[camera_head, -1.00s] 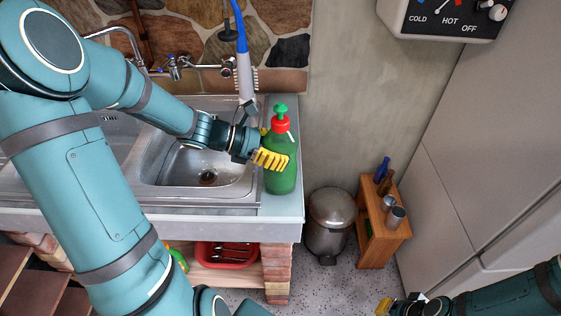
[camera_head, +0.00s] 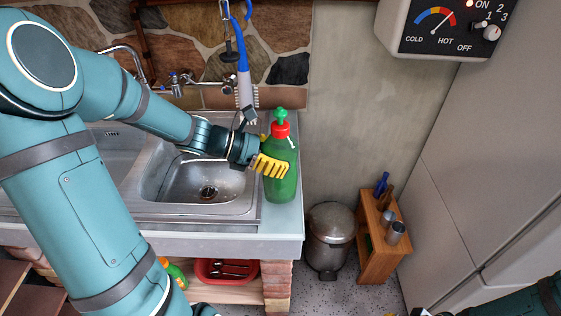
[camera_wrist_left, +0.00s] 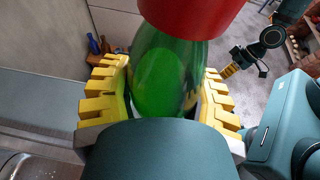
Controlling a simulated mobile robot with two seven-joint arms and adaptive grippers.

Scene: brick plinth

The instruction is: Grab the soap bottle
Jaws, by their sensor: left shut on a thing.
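The soap bottle (camera_head: 281,185) is green with a red collar and a green pump top. It stands upright at the right front corner of the sink counter (camera_head: 285,222). My left gripper (camera_head: 272,165) comes from the left, its yellow fingers shut around the bottle's upper body. In the left wrist view the bottle (camera_wrist_left: 165,75) sits between both yellow fingers (camera_wrist_left: 160,95), its red collar close to the camera. My right gripper (camera_wrist_left: 230,70) shows small at the upper right of the wrist view; its finger state is unclear.
The sink basin (camera_head: 205,185) lies left of the bottle, with a blue-handled brush (camera_head: 243,75) hanging behind. A metal bin (camera_head: 328,240) and a wooden stand (camera_head: 380,235) are on the floor at right. A red tray (camera_head: 228,270) is under the counter.

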